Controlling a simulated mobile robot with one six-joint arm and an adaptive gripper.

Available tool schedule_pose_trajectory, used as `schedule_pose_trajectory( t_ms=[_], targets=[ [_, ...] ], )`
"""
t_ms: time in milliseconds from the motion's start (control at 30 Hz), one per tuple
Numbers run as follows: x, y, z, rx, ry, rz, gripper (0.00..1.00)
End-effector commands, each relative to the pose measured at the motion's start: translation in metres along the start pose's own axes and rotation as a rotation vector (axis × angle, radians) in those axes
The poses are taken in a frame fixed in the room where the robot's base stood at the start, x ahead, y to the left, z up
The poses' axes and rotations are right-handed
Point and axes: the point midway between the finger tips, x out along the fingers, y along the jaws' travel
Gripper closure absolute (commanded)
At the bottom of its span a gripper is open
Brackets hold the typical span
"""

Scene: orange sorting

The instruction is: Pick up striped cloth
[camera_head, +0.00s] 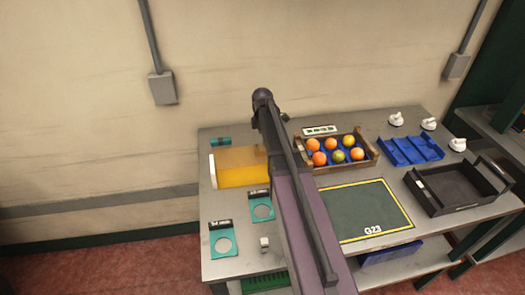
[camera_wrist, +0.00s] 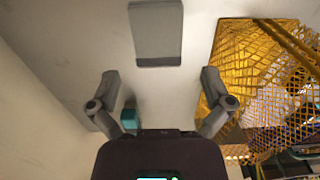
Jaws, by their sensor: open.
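No cloth with clear stripes can be made out. A small teal and dark item (camera_head: 220,141) lies at the back left of the table in the head view; it is too small to tell whether it is the striped cloth. A teal piece (camera_wrist: 130,117) shows between the fingers in the wrist view, partly hidden by my gripper's body. My gripper (camera_wrist: 160,82) is open, its two fingers wide apart with nothing between the tips. In the head view my arm crosses the middle of the table and the gripper cannot be made out.
A yellow bin (camera_head: 240,176) stands at the left; yellow mesh (camera_wrist: 262,75) is close to the right finger. Beyond are a wooden crate (camera_head: 347,167) of oranges, a blue tray (camera_head: 412,150), a black tray (camera_head: 455,208) and a dark mat (camera_head: 365,213). A grey box (camera_wrist: 157,30) is ahead.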

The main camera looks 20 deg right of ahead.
Motion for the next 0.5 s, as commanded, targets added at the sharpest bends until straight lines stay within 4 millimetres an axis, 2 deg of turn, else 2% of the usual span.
schedule_pose_trajectory(
  t_ms=[500],
  targets=[
    [0.035,0.004,-0.001,0.000,0.000,0.000,0.00]
  ],
)
